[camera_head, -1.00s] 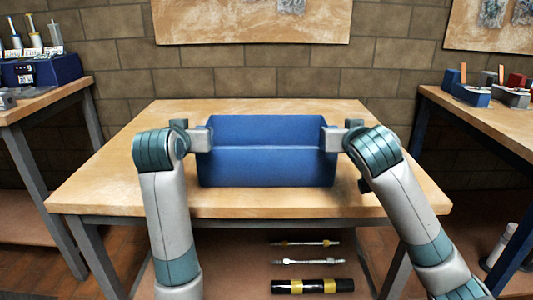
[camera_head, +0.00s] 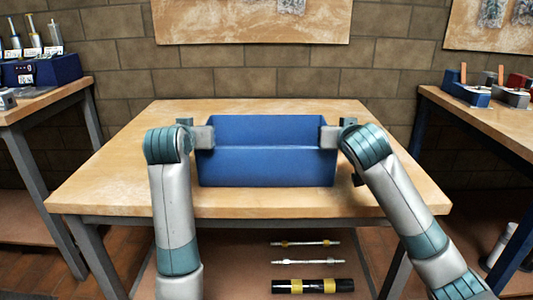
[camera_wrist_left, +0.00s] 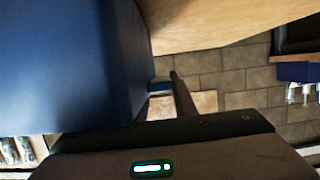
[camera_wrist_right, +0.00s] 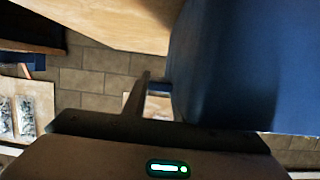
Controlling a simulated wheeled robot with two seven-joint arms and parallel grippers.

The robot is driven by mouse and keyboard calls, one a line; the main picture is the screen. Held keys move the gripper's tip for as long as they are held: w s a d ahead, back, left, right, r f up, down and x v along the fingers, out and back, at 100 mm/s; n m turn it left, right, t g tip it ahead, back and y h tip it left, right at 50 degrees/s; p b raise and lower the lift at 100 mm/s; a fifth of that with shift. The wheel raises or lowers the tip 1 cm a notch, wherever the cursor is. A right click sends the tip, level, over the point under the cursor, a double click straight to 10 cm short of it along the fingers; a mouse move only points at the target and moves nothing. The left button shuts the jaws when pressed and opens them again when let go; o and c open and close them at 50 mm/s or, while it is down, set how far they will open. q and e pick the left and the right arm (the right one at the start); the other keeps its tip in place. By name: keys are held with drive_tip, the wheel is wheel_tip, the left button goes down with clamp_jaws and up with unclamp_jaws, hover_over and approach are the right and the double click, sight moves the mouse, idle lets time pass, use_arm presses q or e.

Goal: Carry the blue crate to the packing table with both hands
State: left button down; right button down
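The blue crate (camera_head: 266,166) stands upright on the wooden table (camera_head: 265,203) in front of me. My left gripper (camera_head: 200,136) is at its left end and my right gripper (camera_head: 332,136) at its right end, both near rim height. In the left wrist view, one dark finger (camera_wrist_left: 183,95) lies beside a small blue piece at the crate's side. The right wrist view shows a similar finger (camera_wrist_right: 138,95) beside the crate's other side. The crate hides the rest of each gripper, so their grip is unclear. I cannot tell which table is the packing table.
A right side table (camera_head: 480,115) holds small bins and tools. Rods and a black tube (camera_head: 312,286) lie on the shelf below. The middle table top around the crate is clear.

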use_arm(q)
drive_tip(key=shift+r, duration=0.2)
use_arm(e)
drive_tip(key=shift+r, duration=0.2)
